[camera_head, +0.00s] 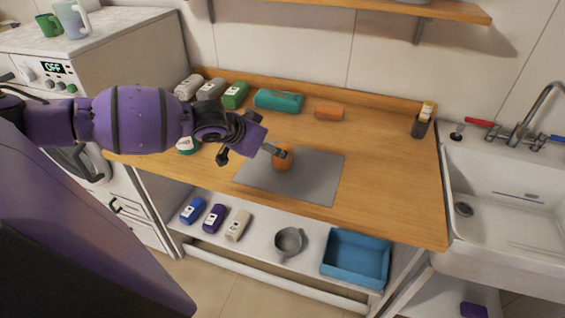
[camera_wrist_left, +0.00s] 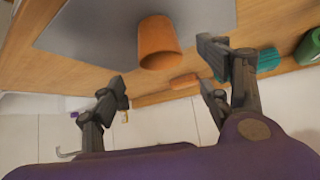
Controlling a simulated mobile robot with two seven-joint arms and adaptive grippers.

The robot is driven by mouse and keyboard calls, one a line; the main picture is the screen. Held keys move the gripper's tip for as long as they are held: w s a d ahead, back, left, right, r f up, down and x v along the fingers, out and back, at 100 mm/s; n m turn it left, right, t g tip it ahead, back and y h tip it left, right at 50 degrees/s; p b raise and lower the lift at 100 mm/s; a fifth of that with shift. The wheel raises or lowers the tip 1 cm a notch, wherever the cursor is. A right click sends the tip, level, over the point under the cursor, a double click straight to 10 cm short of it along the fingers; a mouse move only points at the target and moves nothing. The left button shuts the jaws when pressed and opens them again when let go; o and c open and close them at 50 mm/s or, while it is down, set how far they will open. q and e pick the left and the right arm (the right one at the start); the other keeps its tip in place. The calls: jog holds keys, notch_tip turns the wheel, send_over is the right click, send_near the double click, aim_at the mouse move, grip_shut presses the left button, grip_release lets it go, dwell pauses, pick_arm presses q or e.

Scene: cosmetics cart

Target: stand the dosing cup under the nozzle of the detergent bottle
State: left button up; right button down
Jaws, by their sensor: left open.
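An orange cup (camera_head: 283,163), which I take for the dosing cup, stands upright on the grey mat (camera_head: 316,186). My left gripper (camera_head: 252,154) is open and empty beside the cup, on its left side, with one fingertip overlapping the cup's upper part in the head view. In the left wrist view the cup (camera_wrist_left: 158,40) appears beyond and between the open fingers (camera_wrist_left: 163,72); contact cannot be told. A teal container (camera_head: 278,100) lies at the back of the wooden counter, possibly the detergent bottle; no nozzle is clear. My right gripper is out of view.
White, grey and green bottles (camera_head: 235,95) lie at the counter's back left, and an orange block (camera_head: 328,112) lies at the back. A dark holder (camera_head: 420,126) stands near the sink (camera_head: 500,190). The lower shelf holds a blue bin (camera_head: 357,277). The counter's right part is clear.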

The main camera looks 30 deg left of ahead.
aim_at(280, 164)
pick_arm(q)
jog(key=x, duration=0.6)
jog(key=shift+f, duration=0.5)
jog(key=shift+s, duration=0.15)
jog(key=c, duration=1.1)
jog(key=shift+r, duration=0.1)
